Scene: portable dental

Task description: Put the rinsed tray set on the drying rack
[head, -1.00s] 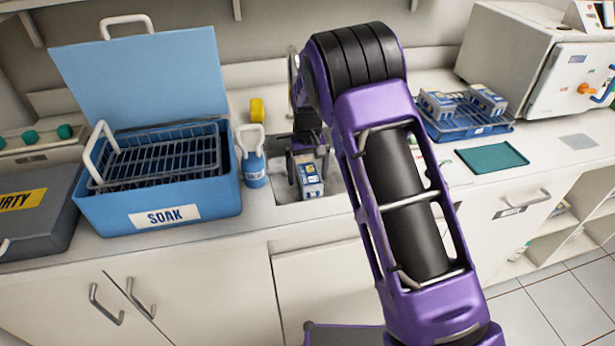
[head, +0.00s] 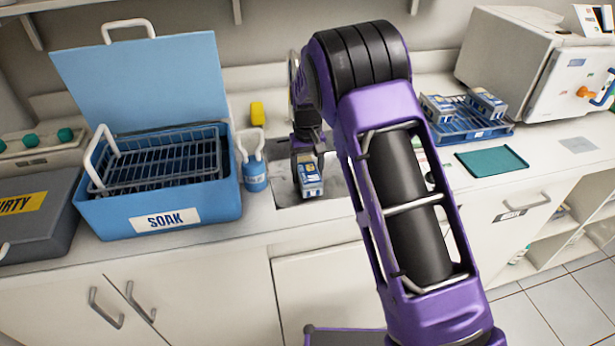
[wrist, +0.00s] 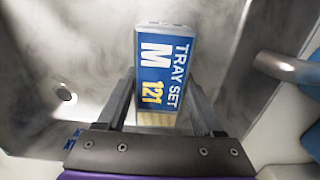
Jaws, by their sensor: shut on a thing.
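The tray set (head: 310,182) is a small box with a blue and white label, over the sink basin (head: 287,192) in the head view. In the wrist view its label (wrist: 165,68) reads "TRAY SET M 121". My gripper (head: 306,160) is shut on it, with one finger on each side (wrist: 160,105). The blue drying rack (head: 468,128) stands on the counter at the right, with two similar boxes on it. My arm hides part of the counter between sink and rack.
A blue SOAK tub (head: 165,213) with a raised lid and wire basket stands left of the sink. A teal mat (head: 491,160) lies in front of the rack. A white machine (head: 525,65) stands behind at the right.

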